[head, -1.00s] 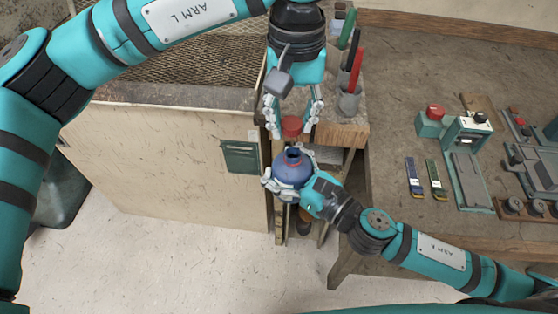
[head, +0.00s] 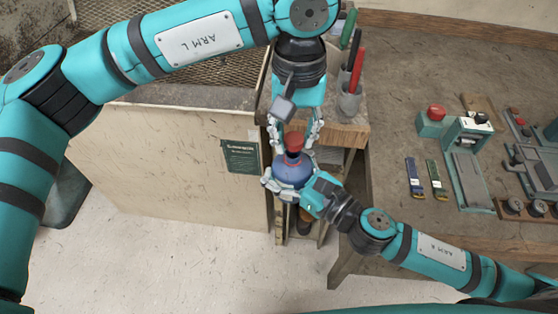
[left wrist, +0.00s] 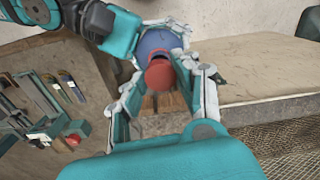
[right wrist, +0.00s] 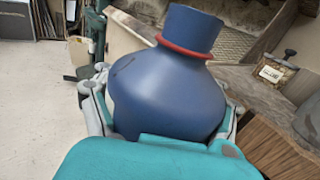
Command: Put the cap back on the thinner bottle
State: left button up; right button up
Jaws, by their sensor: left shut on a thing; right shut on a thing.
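My left gripper (head: 295,146) points down and is shut on a red cap (head: 294,141). The cap also shows between the fingers in the left wrist view (left wrist: 159,74). My right gripper (head: 289,181) is shut on the round body of a blue bottle (head: 292,171), which it holds from the right. In the right wrist view the bottle (right wrist: 165,95) has a short wide neck with a red ring at its base; no cap shows around the visible neck. In the head view the cap overlaps the bottle's mouth and hides it. I cannot tell whether they touch.
A wooden cabinet with a green label (head: 240,158) stands left of the bottle. A small shelf with a pen cup (head: 349,104) is behind. The workbench (head: 400,110) at the right carries a teal device with a red button (head: 436,112) and several tools.

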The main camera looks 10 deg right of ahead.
aim_at(292, 172)
dwell(0.8)
pick_arm(q)
jog(key=shift+f, duration=0.95)
jog(key=shift+s+f, duration=0.1)
jog(key=shift+f, duration=0.45)
jog(key=m, duration=0.6)
jog(key=shift+m, duration=0.3)
jog(key=m, duration=0.6)
jog(key=o, duration=0.7)
